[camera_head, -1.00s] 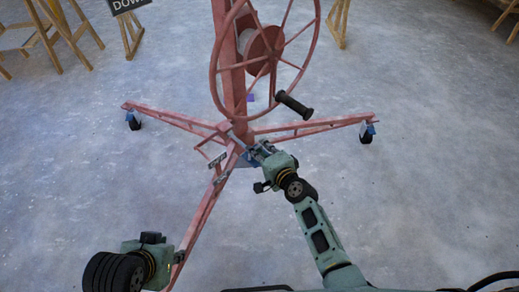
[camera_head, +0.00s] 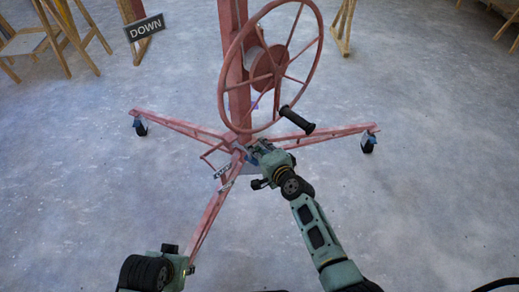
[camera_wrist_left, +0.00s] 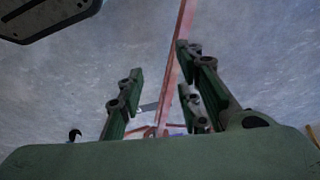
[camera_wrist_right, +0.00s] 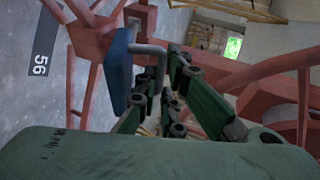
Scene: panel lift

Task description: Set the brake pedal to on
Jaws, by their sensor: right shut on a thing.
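My right gripper (camera_head: 256,148) is at the foot of the red panel lift's mast (camera_head: 234,70), below the wheel. In the right wrist view its fingers (camera_wrist_right: 165,98) are close together around a bent grey rod (camera_wrist_right: 160,62), which appears to be the brake pedal. The rod meets a blue part (camera_wrist_right: 118,70) beside the fingers. The exact contact and the pedal's setting are hard to see. My left gripper (camera_head: 190,268) is low, beside the front leg. In the left wrist view its fingers (camera_wrist_left: 158,92) are apart with nothing gripped; the leg (camera_wrist_left: 180,45) shows beyond them.
The large red handwheel (camera_head: 270,70) with a black handle (camera_head: 297,121) is just above my right gripper. Red legs spread over the floor with casters (camera_head: 368,143). A DOWN sign (camera_head: 145,28) and wooden stands are at back left. The right floor is clear.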

